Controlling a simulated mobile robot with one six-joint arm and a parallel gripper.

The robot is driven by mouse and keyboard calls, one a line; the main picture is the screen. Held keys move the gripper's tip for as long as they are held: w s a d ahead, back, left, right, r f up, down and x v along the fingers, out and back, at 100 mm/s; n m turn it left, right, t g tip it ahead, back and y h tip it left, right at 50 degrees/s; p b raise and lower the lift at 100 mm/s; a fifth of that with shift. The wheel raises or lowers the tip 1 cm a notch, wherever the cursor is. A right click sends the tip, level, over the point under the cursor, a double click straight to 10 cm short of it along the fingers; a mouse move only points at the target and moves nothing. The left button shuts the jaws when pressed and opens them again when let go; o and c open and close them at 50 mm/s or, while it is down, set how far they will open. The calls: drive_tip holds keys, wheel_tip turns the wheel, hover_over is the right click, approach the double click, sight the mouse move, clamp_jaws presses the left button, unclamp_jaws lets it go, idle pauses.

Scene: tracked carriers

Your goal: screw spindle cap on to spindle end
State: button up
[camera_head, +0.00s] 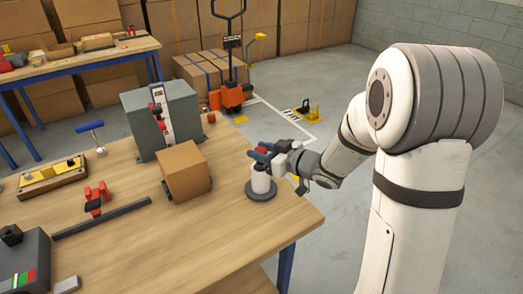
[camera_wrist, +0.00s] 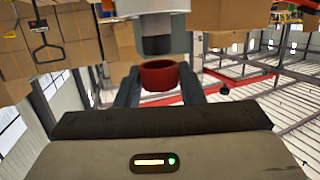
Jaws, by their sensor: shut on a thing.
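The spindle is a white cylinder (camera_head: 261,182) standing upright on a round dark base near the table's right edge. Its pale body with a narrower dark end (camera_wrist: 157,45) shows at the top of the wrist view. My gripper (camera_wrist: 160,82) is shut on the red, ring-like spindle cap (camera_wrist: 160,76), one finger on each side. The cap is in line with the dark end and close to it.
A cardboard box (camera_head: 185,171) and a grey cabinet-like unit (camera_head: 160,118) stand left of the spindle on the wooden table (camera_head: 185,240). The table's front right is clear. A pallet truck (camera_head: 231,95) stands behind.

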drive_tip(key=shift+f+b, duration=0.75)
drive_tip(key=shift+f, duration=0.35)
drive_tip(key=o, duration=1)
drive_tip(key=v, duration=0.7)
drive_tip(key=shift+s+d+r+p, duration=0.15)
drive_tip(key=shift+s+d+p, duration=0.1)
drive_tip(key=shift+d+p, duration=0.1)
